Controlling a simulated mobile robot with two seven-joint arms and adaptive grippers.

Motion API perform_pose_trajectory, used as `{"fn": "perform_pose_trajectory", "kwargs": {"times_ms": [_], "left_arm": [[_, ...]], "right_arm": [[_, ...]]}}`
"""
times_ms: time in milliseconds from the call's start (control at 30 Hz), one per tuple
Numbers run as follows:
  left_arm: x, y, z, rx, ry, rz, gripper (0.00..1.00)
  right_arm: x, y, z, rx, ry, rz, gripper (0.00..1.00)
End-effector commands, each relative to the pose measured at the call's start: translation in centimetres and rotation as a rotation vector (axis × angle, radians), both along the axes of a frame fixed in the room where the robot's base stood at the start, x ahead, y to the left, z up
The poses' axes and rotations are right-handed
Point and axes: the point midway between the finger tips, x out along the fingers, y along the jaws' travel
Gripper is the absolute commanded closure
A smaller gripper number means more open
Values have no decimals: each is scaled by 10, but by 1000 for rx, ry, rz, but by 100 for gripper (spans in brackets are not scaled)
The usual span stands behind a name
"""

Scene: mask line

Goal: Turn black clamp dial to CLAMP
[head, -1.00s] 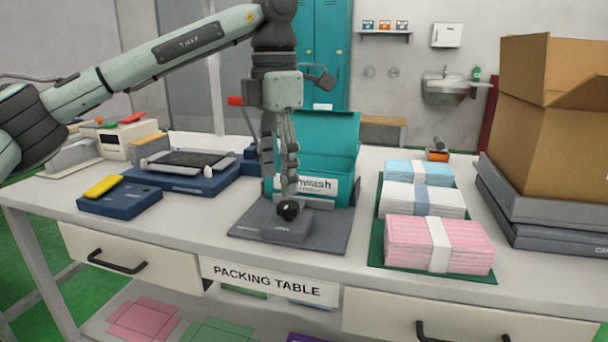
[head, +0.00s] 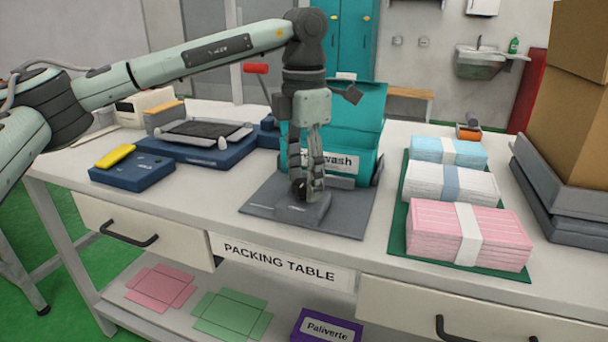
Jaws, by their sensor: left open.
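The black clamp dial (head: 299,190) sits on a small grey block (head: 303,210) at the front of a dark grey base plate (head: 350,216). My left gripper (head: 306,190) points down over it, open. Its fingertips are at the dial, one on the far left side and one to the right, and they partly cover it. I cannot tell whether they touch it. The dial's pointer and any CLAMP marking are too small or hidden to read. A teal box (head: 362,115) with a white label stands open behind the gripper. My right gripper is out of view.
Banded pink (head: 440,230), white and blue stacks lie on a green mat (head: 396,236) at right. A cardboard box (head: 575,110) stands on grey trays beyond. Blue devices (head: 132,172) are at left. A red-tipped lever (head: 257,69) rises beside my left gripper.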

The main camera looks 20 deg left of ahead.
Motion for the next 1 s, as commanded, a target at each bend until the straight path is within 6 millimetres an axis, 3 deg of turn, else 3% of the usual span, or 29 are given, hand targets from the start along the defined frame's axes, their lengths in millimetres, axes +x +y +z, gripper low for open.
{"fn": "perform_pose_trajectory", "kwargs": {"times_ms": [200, 600, 1000], "left_arm": [[0, 0, 0, 0, 0, 0, 46], [0, 0, 0, 0, 0, 0, 94], [0, 0, 0, 0, 0, -88, 94]], "right_arm": [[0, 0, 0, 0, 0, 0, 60], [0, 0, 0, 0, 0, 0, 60], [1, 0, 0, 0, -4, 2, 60]]}}
